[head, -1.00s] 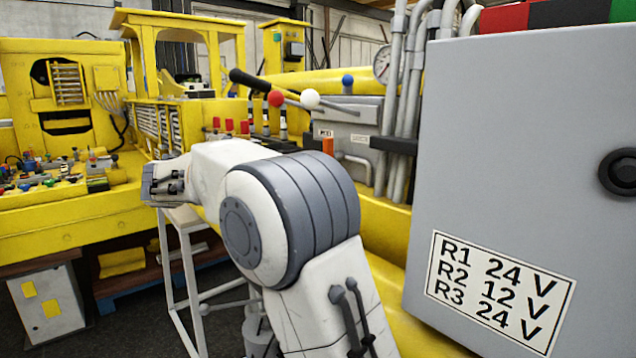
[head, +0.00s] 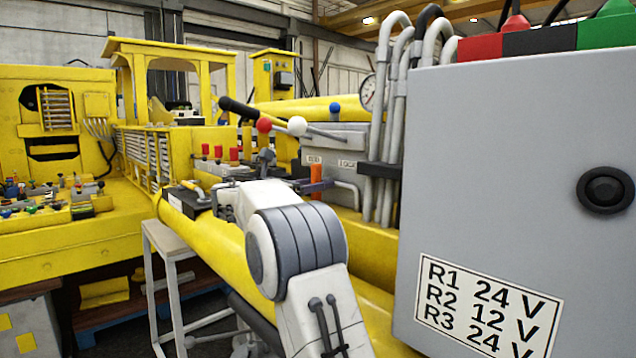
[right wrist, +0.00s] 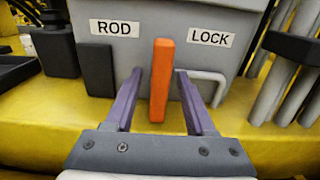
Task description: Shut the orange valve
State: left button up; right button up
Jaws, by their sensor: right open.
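The orange valve (head: 316,182) is a flat upright handle on the front of a grey box (head: 345,136). In the right wrist view the orange handle (right wrist: 160,80) stands vertical between the labels ROD (right wrist: 114,28) and LOCK (right wrist: 209,37). My right gripper (head: 308,187) is at the valve in the head view. In the right wrist view its two purple fingers (right wrist: 159,88) are open, one on each side of the handle, with visible gaps. I cannot tell how far along the handle the fingertips reach. My left gripper is not in view.
A large grey cabinet (head: 500,180) stands close on the right. Grey pipes (head: 385,150) run beside the valve box. A yellow beam (head: 225,250) runs below my arm.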

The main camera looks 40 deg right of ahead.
jog(key=shift+d, duration=0.15)
grip_shut()
